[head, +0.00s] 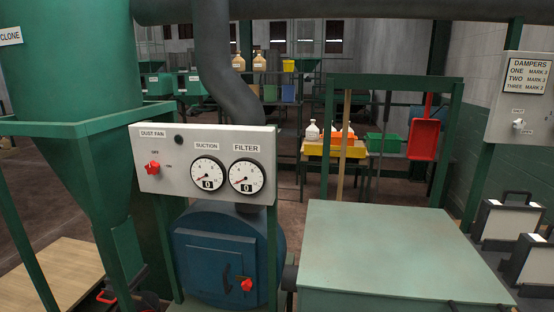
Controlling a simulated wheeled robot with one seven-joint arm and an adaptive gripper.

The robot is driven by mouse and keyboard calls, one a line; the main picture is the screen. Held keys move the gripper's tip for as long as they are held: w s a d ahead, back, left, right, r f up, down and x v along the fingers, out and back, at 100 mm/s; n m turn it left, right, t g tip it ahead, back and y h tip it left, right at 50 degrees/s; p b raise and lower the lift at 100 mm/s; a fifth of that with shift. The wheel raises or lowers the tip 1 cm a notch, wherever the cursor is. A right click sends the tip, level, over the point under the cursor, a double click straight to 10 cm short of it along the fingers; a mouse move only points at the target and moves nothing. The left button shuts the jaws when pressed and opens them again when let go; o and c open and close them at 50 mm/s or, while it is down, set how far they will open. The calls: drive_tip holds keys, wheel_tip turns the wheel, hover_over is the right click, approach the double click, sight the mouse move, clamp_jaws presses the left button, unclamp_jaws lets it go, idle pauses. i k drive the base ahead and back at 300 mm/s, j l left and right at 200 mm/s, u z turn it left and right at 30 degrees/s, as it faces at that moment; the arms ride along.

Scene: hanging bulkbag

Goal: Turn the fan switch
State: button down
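The fan switch is a red rotary knob (152,168) at the left of a pale grey control panel (225,195). The label above it seems to read DUST FAN. Small marks, seemingly OFF above and ON to the right, sit beside the knob; I cannot tell exactly where it points. A suction gauge (208,174) and a filter gauge (246,176) are to its right, each with a 0 in its window. A small dark round part (179,139) is on the panel between knob and gauges. My gripper is not in view.
A green cyclone cone (75,175) stands close left of the panel. Below the panel is a blue drum (215,255) with a red-knobbed handle. A large green box (395,255) fills the lower right. A dampers panel (518,95) hangs at far right.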

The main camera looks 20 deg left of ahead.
sight(152, 167)
drive_tip(key=u, duration=1.25)
